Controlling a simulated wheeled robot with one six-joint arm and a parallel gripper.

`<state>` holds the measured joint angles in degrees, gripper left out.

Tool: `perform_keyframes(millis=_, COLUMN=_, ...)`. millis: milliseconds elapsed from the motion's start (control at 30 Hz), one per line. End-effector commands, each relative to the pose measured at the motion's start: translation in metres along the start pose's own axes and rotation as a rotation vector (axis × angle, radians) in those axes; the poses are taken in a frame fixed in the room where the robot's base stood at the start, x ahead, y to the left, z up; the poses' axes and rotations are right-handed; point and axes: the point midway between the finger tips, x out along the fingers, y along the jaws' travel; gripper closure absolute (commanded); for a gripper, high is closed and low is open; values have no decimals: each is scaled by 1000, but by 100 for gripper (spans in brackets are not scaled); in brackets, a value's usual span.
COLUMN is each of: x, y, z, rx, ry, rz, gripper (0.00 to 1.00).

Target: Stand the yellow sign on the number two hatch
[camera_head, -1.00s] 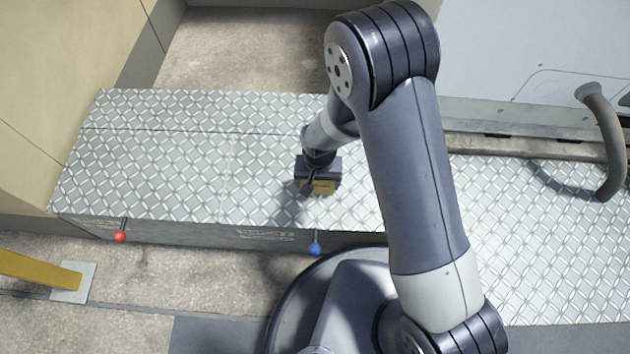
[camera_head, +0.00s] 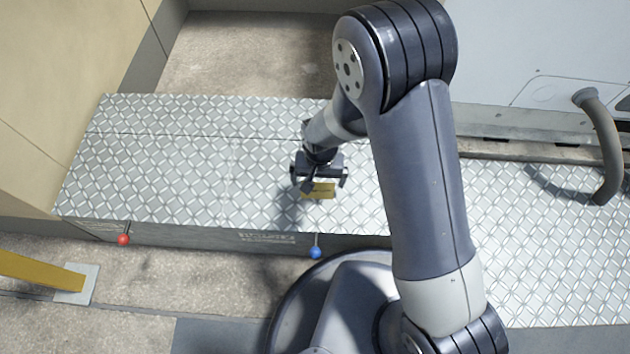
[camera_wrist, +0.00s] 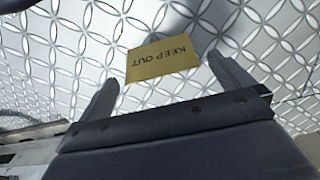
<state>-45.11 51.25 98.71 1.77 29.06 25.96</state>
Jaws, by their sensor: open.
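The yellow sign (camera_head: 320,191) is a small panel on the patterned metal plate, just below my gripper in the head view. In the wrist view the sign (camera_wrist: 162,60) reads KEEP OUT, upside down, and lies between my fingertips with gaps at both sides. My gripper (camera_head: 319,180) is open, its fingers spread either side of the sign. The tread-plate hatch surface (camera_head: 190,160) spreads around it, with a seam along its back. Markings on its front face are too small to read, so I cannot tell which hatch is number two. The sign's foot is hidden.
A red-knobbed lever (camera_head: 123,239) and a blue-knobbed lever (camera_head: 316,252) stick out from the plate's front face. A grey curved pipe (camera_head: 606,145) stands at right. A yellow bar (camera_head: 40,270) is at lower left. The plate's left part is clear.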

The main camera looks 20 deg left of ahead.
Motion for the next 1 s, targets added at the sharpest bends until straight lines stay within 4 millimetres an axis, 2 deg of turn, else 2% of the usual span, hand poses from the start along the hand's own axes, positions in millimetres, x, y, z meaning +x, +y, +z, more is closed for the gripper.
perform_keyframes(millis=33, x=-19, y=0, z=-1, rx=0, ry=2, rz=-1, gripper=0)
perform_keyframes(millis=100, x=-35, y=0, z=-1, rx=0, ry=3, rz=-2, gripper=0)
perform_keyframes(millis=333, x=-70, y=0, z=0, rx=1, ry=2, rz=-1, gripper=0)
perform_keyframes(millis=500, x=-79, y=0, z=0, rx=1, ry=0, rz=0, gripper=0)
perform_keyframes(millis=1000, x=-79, y=0, z=0, rx=0, ry=0, rz=0, gripper=0)
